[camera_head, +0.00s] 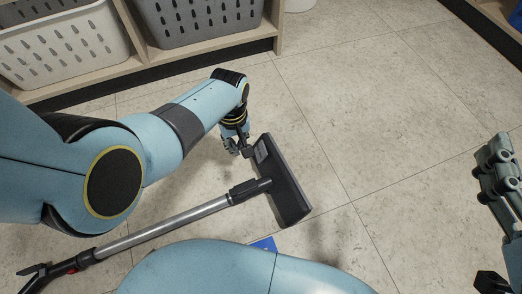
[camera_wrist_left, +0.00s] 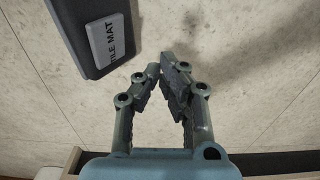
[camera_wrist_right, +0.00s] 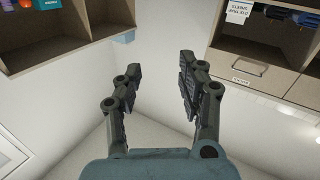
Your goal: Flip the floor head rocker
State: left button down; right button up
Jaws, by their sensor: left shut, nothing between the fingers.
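The vacuum's dark floor head (camera_head: 287,185) lies on the tiled floor at the end of a metal tube (camera_head: 165,227). Its light grey rocker (camera_head: 262,152) sits near the far end of the head. In the left wrist view the rocker (camera_wrist_left: 105,40) reads "TILE MAT", with the first letters turned sideways. My left gripper (camera_head: 241,150) is shut and empty, just left of the rocker end. In its own wrist view the fingertips (camera_wrist_left: 163,70) meet below and right of the rocker, apart from it. My right gripper (camera_wrist_right: 160,78) is open and empty, well away from the floor head.
A shelf with a white basket (camera_head: 62,45) and a grey basket (camera_head: 195,20) stands at the back left. A blue item (camera_head: 263,244) shows partly behind my body. The floor (camera_head: 370,110) right of the head is clear. Drawers (camera_wrist_right: 250,70) and shelves show in the right wrist view.

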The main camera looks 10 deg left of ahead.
jog(key=s+d+f+g+h+p, duration=0.1)
jog(key=s+f+g, duration=0.4)
jog(key=f, duration=0.5)
jog(key=shift+s+m, duration=0.4)
jog(key=shift+s, duration=1)
